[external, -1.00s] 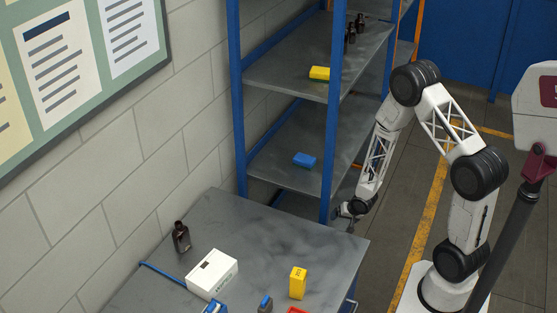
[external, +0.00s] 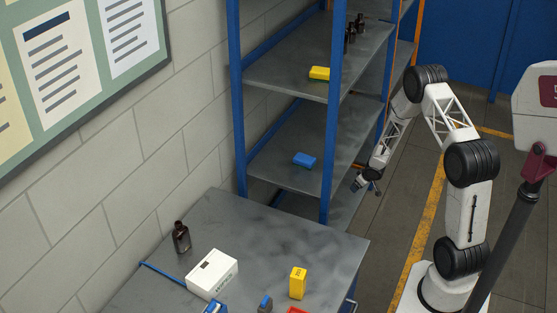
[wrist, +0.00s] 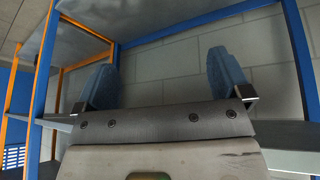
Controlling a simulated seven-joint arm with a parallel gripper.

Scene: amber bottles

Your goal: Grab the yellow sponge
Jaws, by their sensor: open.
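A yellow block that looks like the sponge (external: 319,73) lies on the upper shelf (external: 285,78) near its front edge in the external view. My gripper (external: 359,184) is to the right of the shelf unit, lower than the sponge and well apart from it. In the wrist view my gripper (wrist: 165,85) shows two blue fingers spread apart with only wall between them. The sponge does not show in the wrist view.
A blue block (external: 305,160) lies on the lower shelf. Dark bottles (external: 350,38) stand behind the sponge. The table holds a bottle (external: 181,238), a white box (external: 212,273) and a yellow box (external: 298,283).

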